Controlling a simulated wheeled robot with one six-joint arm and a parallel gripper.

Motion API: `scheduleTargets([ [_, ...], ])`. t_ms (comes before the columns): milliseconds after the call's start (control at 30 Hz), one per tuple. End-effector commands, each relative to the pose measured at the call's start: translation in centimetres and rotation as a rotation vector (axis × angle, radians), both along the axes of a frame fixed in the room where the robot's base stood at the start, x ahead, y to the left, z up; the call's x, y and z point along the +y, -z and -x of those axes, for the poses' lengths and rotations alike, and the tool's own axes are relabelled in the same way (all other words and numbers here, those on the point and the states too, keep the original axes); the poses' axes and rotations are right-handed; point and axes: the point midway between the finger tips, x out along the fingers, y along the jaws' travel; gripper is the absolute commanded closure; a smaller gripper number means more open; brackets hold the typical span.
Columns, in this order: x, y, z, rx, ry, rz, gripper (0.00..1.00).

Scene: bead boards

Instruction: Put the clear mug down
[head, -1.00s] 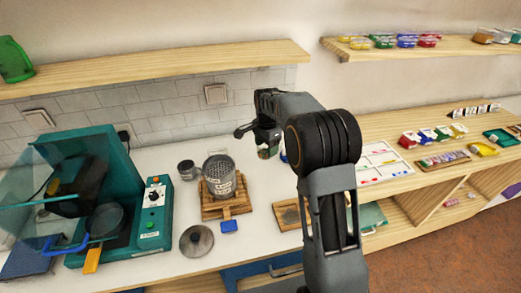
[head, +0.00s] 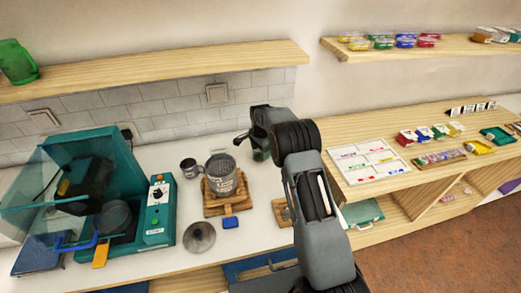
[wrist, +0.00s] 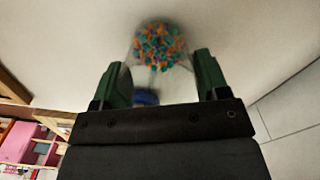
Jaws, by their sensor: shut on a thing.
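The clear mug (wrist: 160,50), with several orange, teal and green beads in it, is between the two green fingers of my gripper (wrist: 162,80) in the wrist view. My gripper is shut on it. A pale surface fills the background behind the mug, and I cannot tell whether the mug touches it. In the head view my gripper (head: 261,154) is over the back of the white counter (head: 165,155), right of the metal pot (head: 221,178). My own arm hides most of the mug there.
The pot stands on a wooden trivet (head: 228,207), with a small metal cup (head: 189,168) to its left. A round lid (head: 199,237) and a blue block (head: 231,222) lie in front. A teal machine (head: 158,215) stands left. A wooden board (head: 283,212) lies right, partly behind my arm.

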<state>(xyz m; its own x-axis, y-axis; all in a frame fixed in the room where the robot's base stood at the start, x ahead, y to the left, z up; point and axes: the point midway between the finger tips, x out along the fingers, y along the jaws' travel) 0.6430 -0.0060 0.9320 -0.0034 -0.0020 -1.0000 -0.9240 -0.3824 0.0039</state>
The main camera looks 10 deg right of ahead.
Motion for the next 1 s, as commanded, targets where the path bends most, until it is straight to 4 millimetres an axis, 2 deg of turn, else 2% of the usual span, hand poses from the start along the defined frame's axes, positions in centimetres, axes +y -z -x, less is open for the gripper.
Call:
scheduleTargets([
  [400, -0.01, 0.70, 0.00, -0.001, 0.000, 0.001, 0.56],
  [433, 0.00, 0.69, 0.00, -0.001, 0.000, 0.000, 0.31],
  [667, 0.00, 0.57, 0.00, -0.001, 0.000, 0.000, 0.09],
  [700, 0.00, 0.56, 0.00, -0.001, 0.000, 0.000, 0.06],
  [1000, 0.00, -0.01, -0.01, -0.002, 0.000, 0.000, 0.06],
])
